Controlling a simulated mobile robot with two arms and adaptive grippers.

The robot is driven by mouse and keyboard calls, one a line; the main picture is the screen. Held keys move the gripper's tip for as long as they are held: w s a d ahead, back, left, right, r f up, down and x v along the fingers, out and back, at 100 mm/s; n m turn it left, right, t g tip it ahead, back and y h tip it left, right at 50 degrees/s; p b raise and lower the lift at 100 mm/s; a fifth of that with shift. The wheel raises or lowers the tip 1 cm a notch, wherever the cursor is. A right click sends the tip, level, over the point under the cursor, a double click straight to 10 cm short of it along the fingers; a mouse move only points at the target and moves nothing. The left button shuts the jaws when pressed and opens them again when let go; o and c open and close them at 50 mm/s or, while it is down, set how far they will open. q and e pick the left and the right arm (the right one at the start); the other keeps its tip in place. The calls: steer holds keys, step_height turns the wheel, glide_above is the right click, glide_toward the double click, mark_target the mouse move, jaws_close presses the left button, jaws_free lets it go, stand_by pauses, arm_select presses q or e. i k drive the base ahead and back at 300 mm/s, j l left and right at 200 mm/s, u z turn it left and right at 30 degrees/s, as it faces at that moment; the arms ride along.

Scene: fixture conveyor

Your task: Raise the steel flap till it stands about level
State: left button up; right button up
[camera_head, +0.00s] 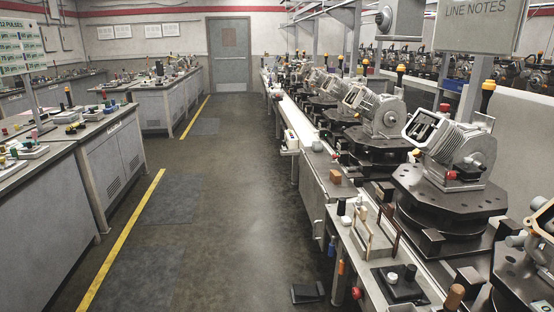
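No steel flap can be told for sure in the head view. A plain grey panel (311,203) faces the aisle on the near side of the right-hand bench, but I cannot tell whether it is hinged. Neither my left nor my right gripper is in view.
A long bench line with several grey machines (460,150) on dark round fixtures runs along the right. Wooden frames (362,232) and small parts crowd its near edge. A dark flat object (307,292) lies on the floor. Left are grey cabinets (112,158). The middle aisle (220,210) is clear.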

mark_target(314, 199)
steer(key=i+j+z, duration=0.15)
steer(key=i+z, duration=0.25)
steer(key=i, duration=0.8)
steer(key=i+j+z, duration=0.25)
steer(key=i+j, duration=0.65)
